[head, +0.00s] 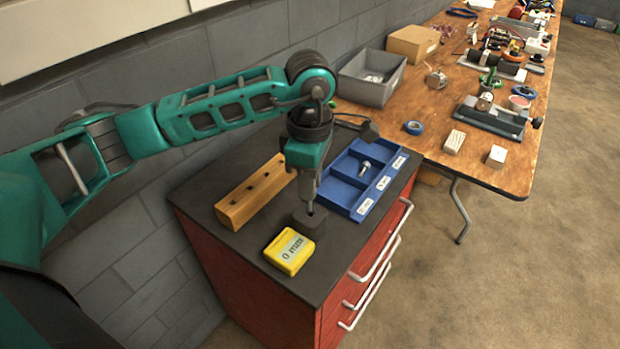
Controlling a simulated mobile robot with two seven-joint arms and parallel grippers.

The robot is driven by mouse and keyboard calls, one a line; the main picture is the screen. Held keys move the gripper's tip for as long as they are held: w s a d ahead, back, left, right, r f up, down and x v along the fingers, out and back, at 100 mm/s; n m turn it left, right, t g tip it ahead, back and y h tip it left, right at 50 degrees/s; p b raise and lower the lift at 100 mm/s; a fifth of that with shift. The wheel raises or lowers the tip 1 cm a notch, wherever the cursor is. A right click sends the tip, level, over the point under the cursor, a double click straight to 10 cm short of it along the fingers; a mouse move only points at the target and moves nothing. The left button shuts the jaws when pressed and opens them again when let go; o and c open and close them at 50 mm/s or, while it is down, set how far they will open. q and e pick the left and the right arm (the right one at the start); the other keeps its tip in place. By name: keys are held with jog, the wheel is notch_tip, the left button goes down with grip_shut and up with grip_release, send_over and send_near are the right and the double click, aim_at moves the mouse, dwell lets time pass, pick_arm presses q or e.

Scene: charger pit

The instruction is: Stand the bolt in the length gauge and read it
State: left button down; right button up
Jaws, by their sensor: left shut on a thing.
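My left gripper (312,204) points straight down over the dark block of the length gauge (304,222) on the cabinet top. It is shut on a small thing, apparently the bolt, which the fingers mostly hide. I cannot tell whether its lower end touches the gauge. The yellow readout (289,251) in front of the gauge shows "0 mm". Another bolt (366,166) is in the blue sorting tray (340,196), which has labelled compartments. A wooden block with several holes (240,206) lies left of the gripper. My right gripper is out of view.
The dark cabinet top (225,243) has free room at its front left. A wooden workbench (440,104) behind it carries a grey bin (362,90), a cardboard box (408,43), blue tape (413,128) and other tools. A wall runs along the left.

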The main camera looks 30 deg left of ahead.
aim_at(310, 210)
pick_arm(q)
jog(key=shift+f+b, duration=2.45)
jog(key=shift+f, duration=0.35)
dwell(0.6)
jog(key=c, duration=0.9)
grip_release()
notch_tip(310, 210, up, 12)
jog(key=shift+r+p, duration=0.15)
jog(key=shift+p, duration=0.2)
jog(key=shift+r, duration=0.35)
